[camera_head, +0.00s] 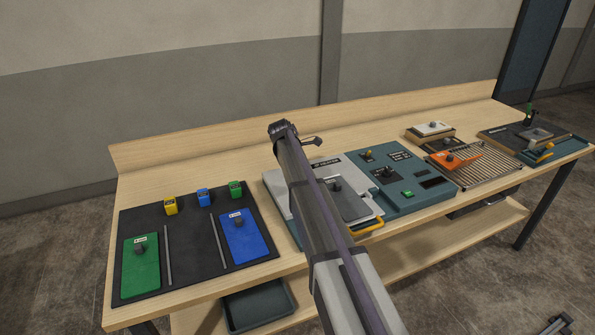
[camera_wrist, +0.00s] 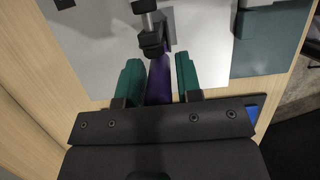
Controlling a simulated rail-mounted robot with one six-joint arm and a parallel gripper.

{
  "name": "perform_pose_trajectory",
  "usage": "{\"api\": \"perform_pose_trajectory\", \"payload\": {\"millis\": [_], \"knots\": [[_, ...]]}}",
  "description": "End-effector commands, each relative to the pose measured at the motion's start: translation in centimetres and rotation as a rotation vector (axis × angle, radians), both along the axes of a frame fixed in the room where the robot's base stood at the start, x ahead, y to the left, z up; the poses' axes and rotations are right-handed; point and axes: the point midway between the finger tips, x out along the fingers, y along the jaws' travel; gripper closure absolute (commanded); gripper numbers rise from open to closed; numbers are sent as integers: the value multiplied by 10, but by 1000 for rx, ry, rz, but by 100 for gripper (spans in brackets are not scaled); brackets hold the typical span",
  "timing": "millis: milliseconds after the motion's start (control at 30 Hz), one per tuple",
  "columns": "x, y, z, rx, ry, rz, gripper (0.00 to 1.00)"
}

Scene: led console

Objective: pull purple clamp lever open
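The purple clamp lever (camera_wrist: 158,82) shows in the wrist view, with its far end at a dark clamp body (camera_wrist: 152,42) on a light grey panel. My gripper (camera_wrist: 159,76) is open, with one green finger on each side of the lever. A gap shows between the lever and each finger, so it does not look gripped. The near end of the lever is hidden by my gripper's body. In the head view my own arm covers the area of the clamp, and I cannot make out the lever there.
The light grey panel (camera_head: 278,184) lies mid-bench beside a teal console (camera_head: 408,203). A black mat (camera_head: 190,270) with green and blue blocks is at the left. A wire rack (camera_head: 486,160) and an orange-handled piece (camera_head: 452,161) are at the right. Bare wood runs along the back.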

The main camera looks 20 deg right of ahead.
Motion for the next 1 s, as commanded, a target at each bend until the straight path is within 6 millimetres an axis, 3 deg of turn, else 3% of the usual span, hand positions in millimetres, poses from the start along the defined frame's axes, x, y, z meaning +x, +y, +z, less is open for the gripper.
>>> {"api": "perform_pose_trajectory", "payload": {"millis": [133,467,800,1000], "knots": [[0,0,0,0,0,0,53],[0,3,9,-1,-1,1,53],[-1,25,86,-1,0,2,53],[-1,35,106,-1,-1,0,53]]}}
